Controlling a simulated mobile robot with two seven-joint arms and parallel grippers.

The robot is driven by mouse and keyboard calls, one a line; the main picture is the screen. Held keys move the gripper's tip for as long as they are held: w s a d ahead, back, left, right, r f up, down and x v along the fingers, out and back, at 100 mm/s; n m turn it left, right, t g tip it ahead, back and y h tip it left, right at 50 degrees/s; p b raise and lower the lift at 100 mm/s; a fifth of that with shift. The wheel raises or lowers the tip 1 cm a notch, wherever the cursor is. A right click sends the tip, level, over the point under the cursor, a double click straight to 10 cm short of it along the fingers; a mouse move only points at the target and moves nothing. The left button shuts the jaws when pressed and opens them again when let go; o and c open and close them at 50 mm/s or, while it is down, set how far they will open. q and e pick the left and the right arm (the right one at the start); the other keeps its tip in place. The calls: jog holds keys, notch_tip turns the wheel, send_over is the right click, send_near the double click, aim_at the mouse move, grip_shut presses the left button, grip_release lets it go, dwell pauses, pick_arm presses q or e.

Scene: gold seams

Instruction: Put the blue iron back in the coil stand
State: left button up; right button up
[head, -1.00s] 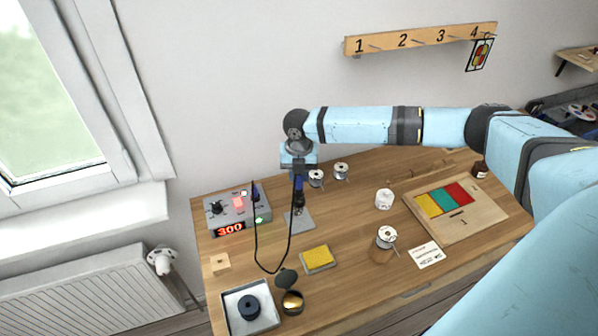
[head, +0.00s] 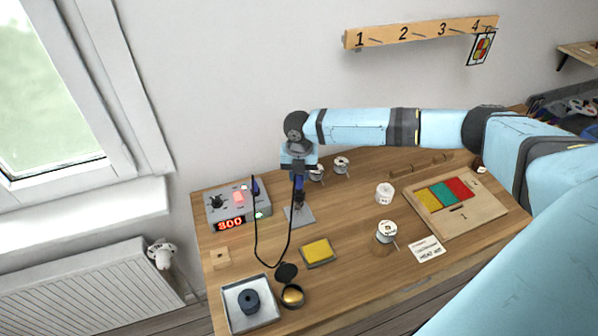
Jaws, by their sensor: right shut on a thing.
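My right gripper (head: 299,176) is shut on the blue iron (head: 299,184), whose blue handle shows just below the jaws. The iron points down over the coil stand (head: 299,214), a grey plate with a dark upright part on the table. The iron's tip and the coil are dark and overlap, so I cannot tell how far the iron is inside. A black cord (head: 257,235) hangs in a loop from the iron to the soldering station (head: 238,207), whose red display reads 300. My left gripper is not in view.
A yellow sponge (head: 318,252), a round tin with gold wool (head: 292,295) and a tray with a dark spool (head: 250,304) lie in front. Solder spools (head: 386,232) and a wooden board with coloured panels (head: 455,207) are to the right.

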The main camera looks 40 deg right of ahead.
jog(key=o, duration=1.5)
jog(key=shift+r, duration=3.45)
